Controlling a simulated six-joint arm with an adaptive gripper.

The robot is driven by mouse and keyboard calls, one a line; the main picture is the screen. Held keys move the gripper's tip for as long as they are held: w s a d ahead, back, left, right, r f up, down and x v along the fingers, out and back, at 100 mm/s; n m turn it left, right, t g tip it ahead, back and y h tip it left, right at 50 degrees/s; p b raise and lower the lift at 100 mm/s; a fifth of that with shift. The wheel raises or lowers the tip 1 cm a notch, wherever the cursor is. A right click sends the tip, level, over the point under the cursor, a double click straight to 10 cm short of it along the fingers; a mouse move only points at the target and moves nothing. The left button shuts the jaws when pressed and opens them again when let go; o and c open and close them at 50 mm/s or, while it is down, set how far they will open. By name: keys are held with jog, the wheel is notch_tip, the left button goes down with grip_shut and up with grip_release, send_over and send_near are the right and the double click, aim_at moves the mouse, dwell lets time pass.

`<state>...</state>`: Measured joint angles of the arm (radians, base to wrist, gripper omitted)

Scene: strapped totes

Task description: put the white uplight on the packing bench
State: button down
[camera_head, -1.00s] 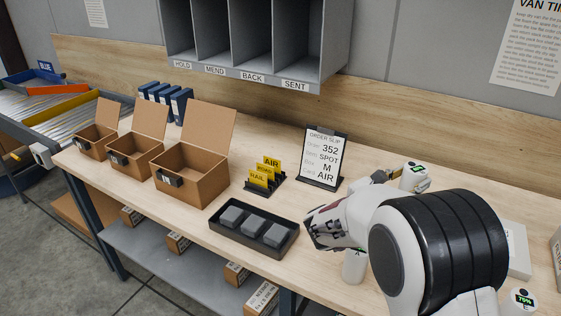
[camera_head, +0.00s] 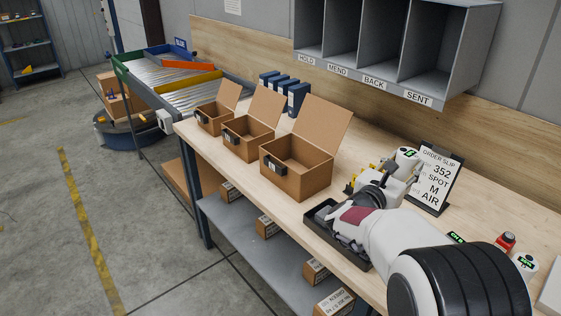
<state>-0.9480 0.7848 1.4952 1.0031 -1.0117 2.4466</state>
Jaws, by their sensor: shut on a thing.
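A white uplight (camera_head: 405,156) with a small green-lit display on its top is at the end of my gripper (camera_head: 400,172). My gripper is shut on it; the fingers are partly hidden by my own wrist. The uplight is over the packing bench (camera_head: 235,166), left of the order slip stand; I cannot tell how far above the top it is. A second white round unit (camera_head: 525,262) with a green display stands on the bench at the right.
Three open cartons (camera_head: 297,177) stand left of my gripper. A black tray (camera_head: 345,250) with grey blocks is partly hidden by my arm. The order slip stand (camera_head: 437,180) is close on the right. A red-topped item (camera_head: 505,242) stands farther right. Grey pigeonholes (camera_head: 440,100) hang above.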

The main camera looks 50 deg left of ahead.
jog(key=shift+y, duration=0.3)
jog(key=shift+s+a+f, duration=0.15)
jog(key=shift+a+f, duration=0.2)
jog(key=shift+f, duration=0.4)
jog(key=shift+s+a+f, duration=0.1)
jog(key=shift+a+f, duration=0.3)
jog(key=shift+f, duration=0.4)
jog(key=shift+s+a+f, duration=0.15)
jog(key=shift+a+f, duration=0.2)
jog(key=shift+f, duration=0.4)
notch_tip(320, 180, down, 6)
jog(key=shift+f, duration=0.15)
jog(key=shift+f, duration=0.1)
jog(key=shift+f, duration=1.75)
jog(key=shift+f, duration=0.15)
jog(key=c, duration=1.3)
grip_release()
jog(key=shift+f, duration=0.1)
